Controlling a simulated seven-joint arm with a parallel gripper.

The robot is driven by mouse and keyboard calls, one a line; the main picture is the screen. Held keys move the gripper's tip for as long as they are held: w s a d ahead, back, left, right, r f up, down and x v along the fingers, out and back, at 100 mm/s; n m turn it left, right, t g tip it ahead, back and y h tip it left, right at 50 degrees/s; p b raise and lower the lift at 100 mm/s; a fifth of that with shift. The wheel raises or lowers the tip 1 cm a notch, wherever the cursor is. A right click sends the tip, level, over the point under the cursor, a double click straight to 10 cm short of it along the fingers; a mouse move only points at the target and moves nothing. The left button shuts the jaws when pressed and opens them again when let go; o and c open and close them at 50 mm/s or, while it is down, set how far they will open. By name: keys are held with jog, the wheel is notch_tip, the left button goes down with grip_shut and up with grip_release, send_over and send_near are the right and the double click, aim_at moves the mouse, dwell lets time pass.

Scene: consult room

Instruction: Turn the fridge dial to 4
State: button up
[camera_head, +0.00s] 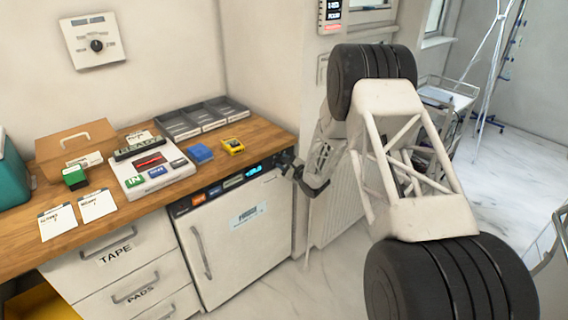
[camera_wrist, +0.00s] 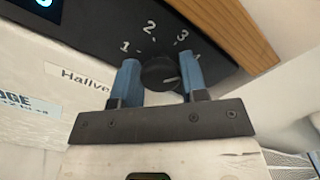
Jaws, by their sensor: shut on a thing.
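The fridge dial (camera_wrist: 160,75) is a round black knob on the dark panel, with white numbers 1, 2, 3 and a partly covered 4 around it. Its small pale pointer mark faces right, slightly downward in the wrist view; I cannot tell exactly which number it meets. My gripper (camera_wrist: 160,80) has its two blue fingers on either side of the dial, shut on it. In the head view my gripper (camera_head: 290,166) is at the right end of the control strip of the white fridge (camera_head: 250,255), and the dial is hidden there.
The wooden counter (camera_head: 120,207) runs above the fridge; its edge (camera_wrist: 235,32) is close to the fingers. A yellow device (camera_head: 233,146) and grey trays (camera_head: 180,127) stand on it. A wall thermostat dial (camera_head: 97,45) is at upper left. Open floor lies at right.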

jog(key=shift+m, duration=1.6)
jog(key=o, duration=0.9)
jog(key=shift+s+d, duration=0.1)
jog(key=shift+v, duration=3.8)
jog(key=shift+r, duration=0.15)
